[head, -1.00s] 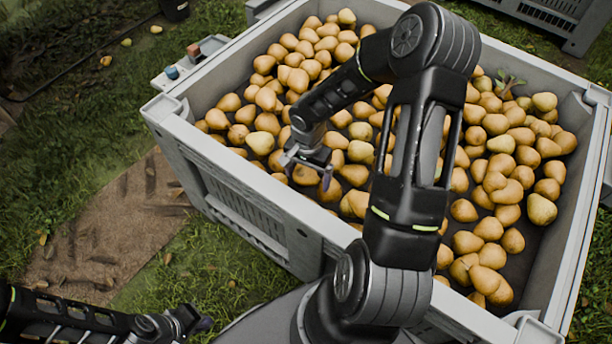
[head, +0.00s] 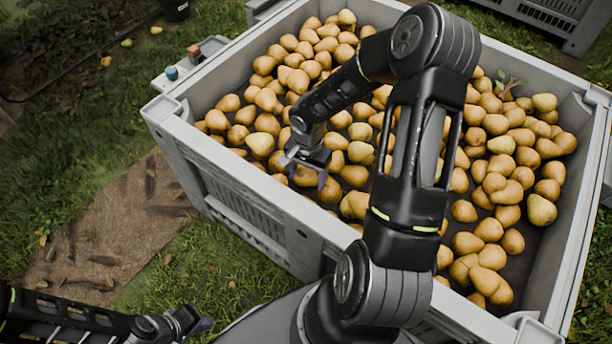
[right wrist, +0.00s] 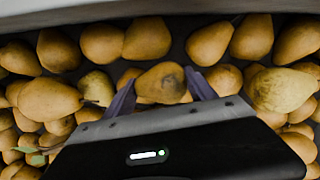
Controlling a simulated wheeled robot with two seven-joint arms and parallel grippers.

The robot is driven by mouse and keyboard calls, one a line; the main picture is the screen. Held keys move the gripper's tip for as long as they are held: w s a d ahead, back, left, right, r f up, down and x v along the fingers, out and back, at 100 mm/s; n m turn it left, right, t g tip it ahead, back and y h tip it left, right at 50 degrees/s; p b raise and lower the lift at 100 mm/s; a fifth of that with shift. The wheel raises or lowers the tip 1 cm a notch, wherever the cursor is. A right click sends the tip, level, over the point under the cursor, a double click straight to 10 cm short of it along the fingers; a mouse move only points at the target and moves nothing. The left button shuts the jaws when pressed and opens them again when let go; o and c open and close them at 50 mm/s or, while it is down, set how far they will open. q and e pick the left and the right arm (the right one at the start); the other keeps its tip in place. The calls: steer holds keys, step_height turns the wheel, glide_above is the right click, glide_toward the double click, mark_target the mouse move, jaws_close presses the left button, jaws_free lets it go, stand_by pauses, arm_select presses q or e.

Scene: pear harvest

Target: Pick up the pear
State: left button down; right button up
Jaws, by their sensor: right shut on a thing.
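Many yellow-brown pears lie in a large grey crate (head: 262,205). My right gripper (head: 307,178) is down among the pears near the crate's near-left wall. In the right wrist view, my right gripper (right wrist: 161,88) has one finger on each side of a pear (right wrist: 161,82) and is shut on it. In the head view that pear is mostly hidden by the gripper. Other pears lie close around it. My left gripper (head: 204,325) is outside the crate at the bottom left; its finger gap cannot be made out.
The crate wall also shows at the top left of the right wrist view (right wrist: 20,20). Another crate (head: 545,18) stands at the back right. Grass lies to the left.

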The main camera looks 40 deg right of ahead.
mark_target(308, 172)
steer(key=c, duration=0.6)
step_height(308, 172, up, 10)
steer(key=shift+r+p, duration=0.1)
steer(key=shift+p, duration=0.85)
steer(key=w+a+r+n+p, duration=0.3)
steer(key=a+n+p, duration=0.2)
steer(key=a+n, duration=0.1)
steer(key=w+a+r+n+p, duration=0.3)
steer(key=a+n+p, duration=0.3)
steer(key=a, duration=0.3)
steer(key=shift+w+r+n, duration=0.4)
steer(key=shift+w, duration=0.35)
steer(key=shift+a, duration=0.15)
